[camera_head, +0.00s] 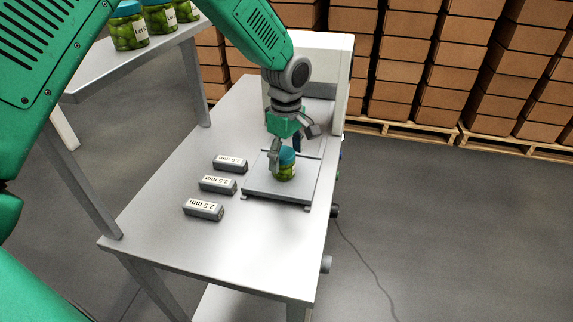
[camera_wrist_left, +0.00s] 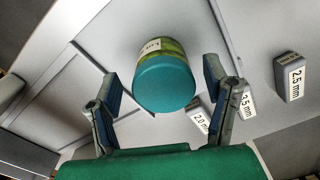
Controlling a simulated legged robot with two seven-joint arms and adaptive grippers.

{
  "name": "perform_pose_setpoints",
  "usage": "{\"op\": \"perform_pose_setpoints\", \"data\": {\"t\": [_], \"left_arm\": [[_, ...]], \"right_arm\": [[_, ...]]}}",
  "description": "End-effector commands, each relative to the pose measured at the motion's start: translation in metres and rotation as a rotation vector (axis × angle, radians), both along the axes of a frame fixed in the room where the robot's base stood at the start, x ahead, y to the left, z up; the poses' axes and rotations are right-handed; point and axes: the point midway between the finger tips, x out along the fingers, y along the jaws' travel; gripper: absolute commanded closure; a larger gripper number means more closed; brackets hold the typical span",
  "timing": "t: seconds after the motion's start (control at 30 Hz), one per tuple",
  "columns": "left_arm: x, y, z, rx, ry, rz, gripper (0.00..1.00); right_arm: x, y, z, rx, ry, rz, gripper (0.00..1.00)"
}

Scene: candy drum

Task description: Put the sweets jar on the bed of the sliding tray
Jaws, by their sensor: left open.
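The sweets jar (camera_head: 285,166), green with a teal lid, stands upright on the sliding tray (camera_head: 261,186) in the head view. My left gripper (camera_head: 289,150) is around the upper part of the jar, coming down from above. In the left wrist view the jar (camera_wrist_left: 165,78) sits between the spread fingers of the open left gripper (camera_wrist_left: 163,100), with gaps visible on both sides. The tray (camera_wrist_left: 105,40) shows around the jar there. My right gripper is in neither view.
Several grey blocks marked in mm, such as one labelled 2.5 mm (camera_head: 203,209), lie left of the tray. A white machine (camera_head: 325,60) stands behind it. More jars (camera_head: 130,30) stand on a shelf (camera_head: 150,58) at upper left. The table's front (camera_head: 230,255) is clear.

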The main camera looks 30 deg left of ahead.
Motion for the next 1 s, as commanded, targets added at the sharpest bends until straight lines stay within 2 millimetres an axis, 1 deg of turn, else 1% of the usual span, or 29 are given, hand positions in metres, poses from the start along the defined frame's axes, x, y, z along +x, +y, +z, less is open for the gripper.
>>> {"op": "perform_pose_setpoints", "data": {"t": [0.03,0.2,0.3,0.4,0.6,1.0], "left_arm": [[0.001,0.000,0.014,0.000,-0.005,0.000,0.31],[0.001,0.002,0.050,-0.002,-0.005,0.001,0.31],[0.001,0.001,0.066,0.000,-0.003,-0.001,0.31],[0.001,0.000,0.078,0.000,-0.001,0.000,0.31],[0.001,-0.002,0.086,0.001,0.000,0.000,0.31],[0.001,0.000,0.085,-0.001,0.000,0.000,0.31]], "right_arm": [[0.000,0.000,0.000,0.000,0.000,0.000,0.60],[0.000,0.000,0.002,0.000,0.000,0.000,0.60],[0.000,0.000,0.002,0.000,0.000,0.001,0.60],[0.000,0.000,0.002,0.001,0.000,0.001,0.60],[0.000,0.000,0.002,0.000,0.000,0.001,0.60],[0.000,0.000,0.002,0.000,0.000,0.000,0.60]]}}
